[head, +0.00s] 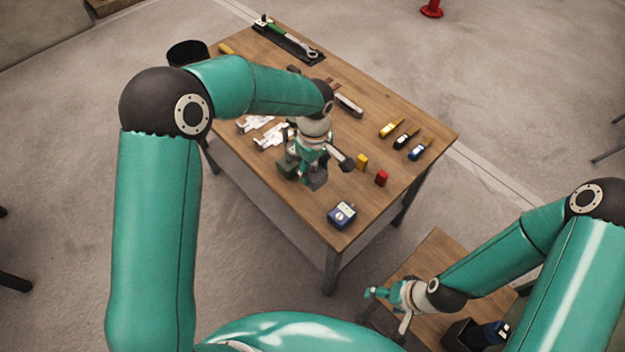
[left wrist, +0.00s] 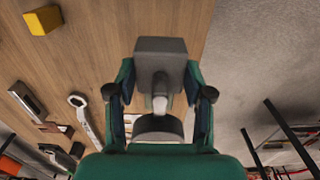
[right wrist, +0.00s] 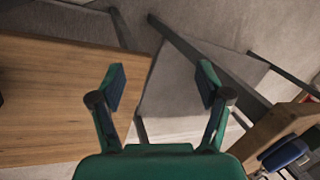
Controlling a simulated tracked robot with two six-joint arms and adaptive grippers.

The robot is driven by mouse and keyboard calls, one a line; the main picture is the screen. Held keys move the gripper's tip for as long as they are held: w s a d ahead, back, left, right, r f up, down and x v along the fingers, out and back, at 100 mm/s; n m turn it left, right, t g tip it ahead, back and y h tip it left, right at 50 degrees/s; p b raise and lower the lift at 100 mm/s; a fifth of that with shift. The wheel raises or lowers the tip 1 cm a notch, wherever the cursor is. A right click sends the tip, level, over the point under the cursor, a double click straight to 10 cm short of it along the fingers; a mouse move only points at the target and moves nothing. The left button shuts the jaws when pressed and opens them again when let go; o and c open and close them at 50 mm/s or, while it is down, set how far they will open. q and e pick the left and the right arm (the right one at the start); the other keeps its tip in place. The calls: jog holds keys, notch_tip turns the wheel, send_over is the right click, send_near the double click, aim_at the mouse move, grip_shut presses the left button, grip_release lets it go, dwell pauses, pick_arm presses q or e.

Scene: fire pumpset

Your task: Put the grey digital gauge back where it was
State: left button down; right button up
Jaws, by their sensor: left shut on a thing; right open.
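My left gripper (head: 316,160) is above the wooden table, shut on the grey digital gauge (head: 315,179). In the left wrist view the gauge (left wrist: 160,47) sits between the two fingers (left wrist: 160,97). It has a grey boxy end, a lighter stem and a dark round part nearer the wrist. Its display face is not visible. Whether it touches the table is unclear. My right gripper (head: 386,308) is over the small side table at lower right. In the right wrist view (right wrist: 162,80) its fingers are apart with nothing between them.
On the wooden table (head: 240,75) lie a blue meter (head: 342,214), a yellow block (head: 362,161), a red block (head: 381,177), several slim tools (head: 405,138), white gloves (head: 272,136) and a wrench on a dark mat (head: 275,36).

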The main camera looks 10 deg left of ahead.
pick_arm(q)
jog(key=shift+f, duration=2.75)
jog(key=shift+c, duration=2.2)
grip_release()
notch_tip(320, 180, up, 11)
jog(key=shift+f, duration=0.1)
jog(key=shift+r, duration=0.65)
